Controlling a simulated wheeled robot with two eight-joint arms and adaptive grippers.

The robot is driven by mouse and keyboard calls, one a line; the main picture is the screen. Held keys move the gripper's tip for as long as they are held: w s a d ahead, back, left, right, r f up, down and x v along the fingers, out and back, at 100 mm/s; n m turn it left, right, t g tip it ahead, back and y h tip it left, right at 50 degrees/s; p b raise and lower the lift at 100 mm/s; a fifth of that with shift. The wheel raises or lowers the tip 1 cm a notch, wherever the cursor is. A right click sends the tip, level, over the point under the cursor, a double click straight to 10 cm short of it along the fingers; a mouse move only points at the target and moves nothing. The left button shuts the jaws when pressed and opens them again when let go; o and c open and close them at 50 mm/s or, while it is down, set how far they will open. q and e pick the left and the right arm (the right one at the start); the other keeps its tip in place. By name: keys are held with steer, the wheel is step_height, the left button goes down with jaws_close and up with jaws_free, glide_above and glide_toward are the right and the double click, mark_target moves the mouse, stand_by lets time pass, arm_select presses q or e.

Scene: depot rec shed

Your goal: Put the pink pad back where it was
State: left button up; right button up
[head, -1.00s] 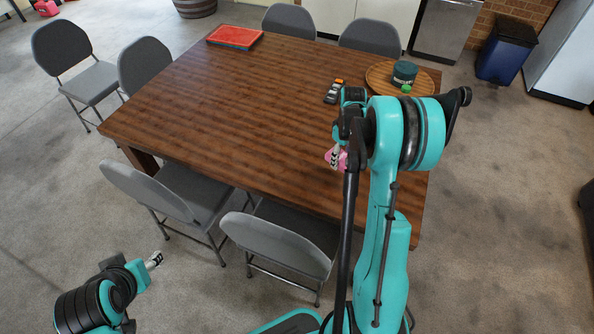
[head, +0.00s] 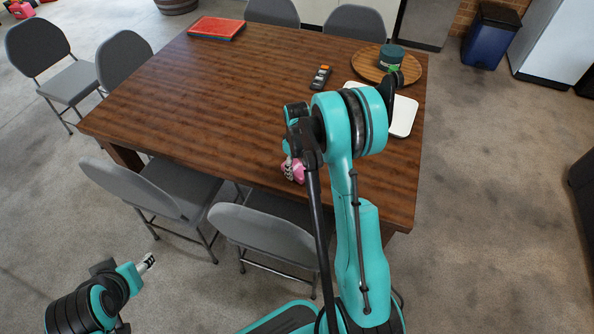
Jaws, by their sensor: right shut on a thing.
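The pink pad (head: 295,172) is in my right gripper (head: 289,168), near the table's front edge in the head view. Only a small part of the pad shows; the gripper and arm hide the rest. The gripper is shut on it. I cannot tell whether the pad touches the tabletop or hangs above it. My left gripper (head: 146,262) is low at the left, over the floor and away from the table. Its jaws are too small to read.
The wooden table (head: 205,105) is mostly clear. A white board (head: 404,116), a round wooden tray (head: 366,67) with a dark green tin (head: 391,56), and a remote (head: 320,77) are at its right. A red tray (head: 216,27) is at the far left. Grey chairs (head: 262,232) surround it.

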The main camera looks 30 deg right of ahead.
steer(key=shift+f, duration=0.3)
steer(key=shift+f, duration=0.1)
steer(key=shift+f, duration=0.15)
steer(key=o, duration=1.1)
